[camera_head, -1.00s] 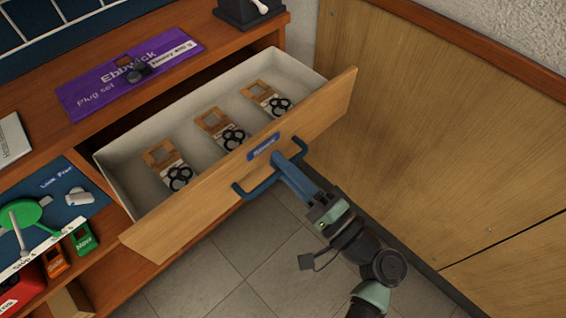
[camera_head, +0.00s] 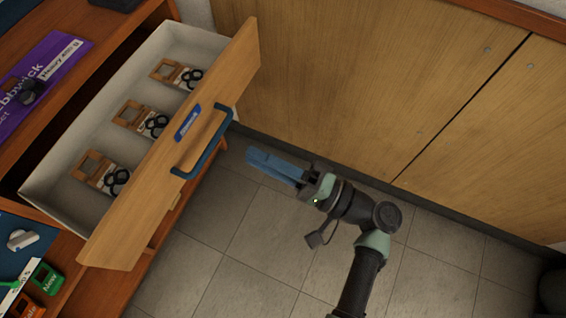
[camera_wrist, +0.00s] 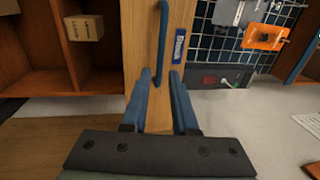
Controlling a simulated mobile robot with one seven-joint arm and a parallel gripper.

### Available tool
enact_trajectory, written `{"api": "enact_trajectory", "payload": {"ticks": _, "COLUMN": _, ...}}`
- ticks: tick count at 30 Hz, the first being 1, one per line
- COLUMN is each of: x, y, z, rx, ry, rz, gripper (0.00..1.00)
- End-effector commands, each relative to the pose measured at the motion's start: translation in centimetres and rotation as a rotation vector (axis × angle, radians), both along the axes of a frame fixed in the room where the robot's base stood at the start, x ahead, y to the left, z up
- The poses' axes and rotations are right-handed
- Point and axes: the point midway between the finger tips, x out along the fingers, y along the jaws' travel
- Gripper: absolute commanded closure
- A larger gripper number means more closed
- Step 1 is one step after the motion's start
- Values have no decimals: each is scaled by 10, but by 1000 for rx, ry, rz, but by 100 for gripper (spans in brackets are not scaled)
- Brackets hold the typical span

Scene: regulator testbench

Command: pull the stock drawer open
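The stock drawer (camera_head: 128,215) stands pulled out of the wooden bench, its light interior showing. Several brown-and-white cards with black rings lie inside it. Its wooden front carries a blue label (camera_head: 187,122) and a blue bar handle (camera_head: 208,152). My gripper (camera_head: 250,158) is to the right of the handle, clear of it, with its blue fingers pointing toward the drawer front. In the wrist view the two fingers (camera_wrist: 160,74) are parted with nothing between them. The handle (camera_wrist: 162,45) lies beyond the tips, beside the label (camera_wrist: 179,45).
Wooden cabinet panels (camera_head: 340,80) stand behind and to the right. Tiled floor (camera_head: 255,240) lies open below the drawer and gripper. A purple plug-set board (camera_head: 35,80) lies on the bench top.

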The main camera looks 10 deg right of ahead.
Motion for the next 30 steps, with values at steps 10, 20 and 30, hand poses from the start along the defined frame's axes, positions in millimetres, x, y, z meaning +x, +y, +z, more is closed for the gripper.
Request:
{"api": "enact_trajectory", "payload": {"ticks": 10, "x": -25, "y": -32, "z": -7, "rx": 0, "ry": -1, "rz": -1, "gripper": 73}}
{"api": "enact_trajectory", "payload": {"ticks": 20, "x": -25, "y": -32, "z": -8, "rx": -1, "ry": -1, "rz": 0, "gripper": 73}}
{"api": "enact_trajectory", "payload": {"ticks": 30, "x": -18, "y": -29, "z": -6, "rx": -29, "ry": -1, "rz": 2, "gripper": 73}}
